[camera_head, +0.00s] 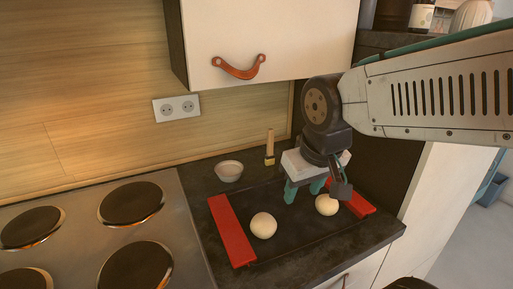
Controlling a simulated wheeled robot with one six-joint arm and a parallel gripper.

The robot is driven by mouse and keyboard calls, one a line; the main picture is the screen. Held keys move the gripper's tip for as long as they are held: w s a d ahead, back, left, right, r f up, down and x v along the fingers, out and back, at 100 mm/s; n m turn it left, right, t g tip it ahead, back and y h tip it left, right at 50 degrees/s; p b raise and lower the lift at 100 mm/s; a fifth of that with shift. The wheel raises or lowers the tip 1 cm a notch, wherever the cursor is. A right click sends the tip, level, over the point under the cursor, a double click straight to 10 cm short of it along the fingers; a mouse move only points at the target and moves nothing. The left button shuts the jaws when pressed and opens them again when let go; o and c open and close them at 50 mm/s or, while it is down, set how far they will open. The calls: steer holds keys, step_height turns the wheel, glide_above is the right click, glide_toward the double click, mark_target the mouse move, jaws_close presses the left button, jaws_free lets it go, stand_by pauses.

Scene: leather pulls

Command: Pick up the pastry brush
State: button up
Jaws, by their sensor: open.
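The pastry brush (269,148) has a light wooden handle and a pale lower end. It stands roughly upright at the back of the dark counter, near the wooden wall. My gripper (305,190) has teal fingers that are apart, with nothing seen between them. It points down over the dark tray, to the right of and in front of the brush. The brush shows clear of the gripper, and they do not touch.
A dark tray (285,236) with red end handles bears two pale round balls (263,225) (326,205). A small bowl (229,171) stands left of the brush. A stove (75,262) lies at left. A cabinet (270,30) with a leather pull hangs above.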

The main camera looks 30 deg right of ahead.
steer(key=w+d+f+t+h, duration=0.1)
steer(key=w+d+f+t, duration=0.15)
steer(key=w, duration=0.65)
steer(key=w+d+f+t, duration=0.1)
steer(key=w+d+t, duration=0.25)
steer(key=w, duration=0.55)
steer(key=t, duration=0.8)
glide_toward(272, 134)
steer(key=w, duration=0.8)
steer(key=w+d, duration=0.1)
steer(key=w, duration=0.2)
steer(key=shift+f, duration=0.3)
jaws_close()
